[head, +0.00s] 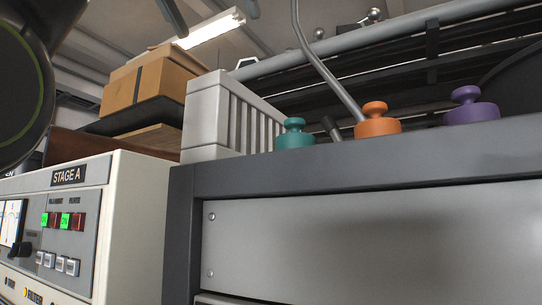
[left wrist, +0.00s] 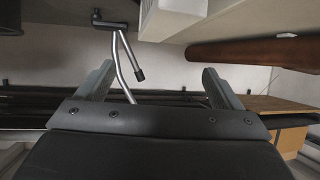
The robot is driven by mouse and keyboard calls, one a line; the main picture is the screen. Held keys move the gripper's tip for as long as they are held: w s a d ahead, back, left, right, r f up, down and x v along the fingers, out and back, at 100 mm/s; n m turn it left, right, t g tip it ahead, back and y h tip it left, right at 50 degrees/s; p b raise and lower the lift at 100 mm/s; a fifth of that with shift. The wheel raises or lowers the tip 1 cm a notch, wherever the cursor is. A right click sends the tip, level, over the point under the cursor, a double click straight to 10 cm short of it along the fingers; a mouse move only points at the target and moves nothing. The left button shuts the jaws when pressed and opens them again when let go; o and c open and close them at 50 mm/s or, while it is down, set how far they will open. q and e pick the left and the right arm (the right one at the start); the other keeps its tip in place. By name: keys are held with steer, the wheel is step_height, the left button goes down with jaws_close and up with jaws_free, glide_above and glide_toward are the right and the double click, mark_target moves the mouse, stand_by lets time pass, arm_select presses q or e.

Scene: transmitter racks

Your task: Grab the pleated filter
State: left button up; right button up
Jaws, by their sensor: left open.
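The pleated filter (head: 207,112) is a pale grey-white block with vertical pleats along its right side. It stands upright on top of the racks in the head view, left of the teal knobbed piece. In the left wrist view, my left gripper (left wrist: 157,74) is open, with nothing between its two grey fingers. A pale block (left wrist: 172,18) shows beyond the fingers at the top of that view; I cannot tell whether it is the filter. A dark round part of my left arm fills the head view's upper left corner; the fingers are not clear there. My right gripper is not in view.
Teal (head: 295,136), orange (head: 376,120) and purple (head: 472,107) knobbed pieces stand along the grey rack's top (head: 350,166). A bent metal rod (head: 325,65) rises behind them. A cardboard box (head: 150,80) sits behind the filter, left. The Stage A cabinet (head: 135,225) stands lower left.

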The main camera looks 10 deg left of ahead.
arm_select(q)
glide_above(251, 103)
steer(key=a, duration=0.2)
step_height(251, 103, down, 4)
steer(key=shift+f, duration=0.25)
steer(key=shift+w+f, duration=0.2)
steer(key=shift+w, duration=0.05)
steer(key=shift+w+d+f+p, duration=0.1)
steer(key=shift+w+f+p, duration=0.2)
steer(key=shift+w+f, duration=0.1)
steer(key=p+x, duration=0.1)
steer(key=x, duration=0.2)
steer(key=shift+w+d, duration=0.1)
steer(key=shift+w, duration=0.05)
steer(key=shift+w+f, duration=0.35)
steer(key=shift+w, duration=0.15)
steer(key=shift+s, duration=0.3)
steer(key=shift+c, duration=0.5)
steer(key=c, duration=1.4)
steer(key=shift+c, duration=0.9)
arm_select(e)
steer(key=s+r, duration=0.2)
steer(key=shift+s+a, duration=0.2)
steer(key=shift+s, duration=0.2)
